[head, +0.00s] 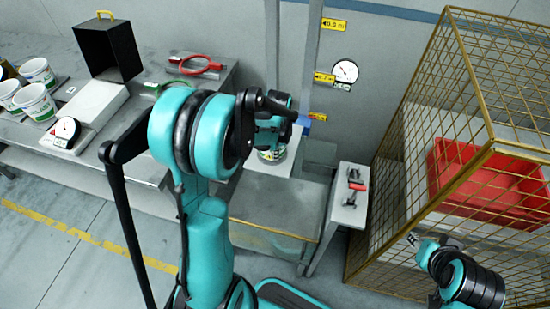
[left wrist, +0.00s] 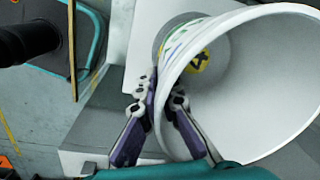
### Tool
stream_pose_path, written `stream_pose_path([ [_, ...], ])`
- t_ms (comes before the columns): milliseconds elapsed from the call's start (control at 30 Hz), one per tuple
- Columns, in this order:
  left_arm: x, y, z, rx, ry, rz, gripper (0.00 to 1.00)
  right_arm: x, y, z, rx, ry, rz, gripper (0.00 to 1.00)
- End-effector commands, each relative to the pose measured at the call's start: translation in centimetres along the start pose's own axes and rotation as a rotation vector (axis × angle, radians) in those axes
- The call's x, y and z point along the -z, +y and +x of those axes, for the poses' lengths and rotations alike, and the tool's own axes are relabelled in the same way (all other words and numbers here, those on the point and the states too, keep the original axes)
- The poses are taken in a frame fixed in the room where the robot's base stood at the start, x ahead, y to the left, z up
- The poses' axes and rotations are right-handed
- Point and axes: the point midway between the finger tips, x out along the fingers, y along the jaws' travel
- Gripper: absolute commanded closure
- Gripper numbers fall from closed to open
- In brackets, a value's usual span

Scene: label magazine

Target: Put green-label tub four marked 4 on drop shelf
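A white tub with a green label (head: 272,154) is under my left gripper (head: 276,128) in the head view, over a white-topped stand (head: 258,165). In the left wrist view the tub (left wrist: 270,75) fills the right side, its mouth towards the camera. The left gripper's fingers (left wrist: 166,98) are close together on both sides of the tub wall near the rim, pinching it. A yellow disc marked 4 (left wrist: 199,62) shows by the tub. I cannot tell whether the tub touches the stand. My right gripper (head: 413,239) is at the lower right, its fingers unclear.
Several white tubs (head: 36,101) stand on the grey bench (head: 105,135) at left, with a scale (head: 66,130), a black box (head: 108,48) and a red-handled ring (head: 194,63). A yellow mesh cage (head: 482,90) with a red bin (head: 470,175) is at right. A small table (head: 345,205) stands between.

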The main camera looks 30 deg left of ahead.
Motion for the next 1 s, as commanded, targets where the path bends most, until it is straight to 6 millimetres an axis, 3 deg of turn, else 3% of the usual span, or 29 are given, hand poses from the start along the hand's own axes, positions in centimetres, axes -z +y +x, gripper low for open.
stream_pose_path([
  [100,0.0,0.2,1.9,0.0,0.0,0.0,1.0,-0.6,0.0,0.8,0.0,0.0,0.0,0.64],
  [467,0.0,0.2,2.2,0.0,0.0,0.0,1.0,-0.7,0.0,0.9,0.0,0.0,0.0,0.64],
  [600,0.0,0.2,2.2,0.0,0.0,0.0,0.74,-0.6,0.0,0.9,0.0,0.0,0.0,0.64],
  [1000,0.0,0.2,1.2,0.0,0.0,0.0,0.74,-0.3,0.0,0.4,0.0,0.0,0.0,0.64],
])
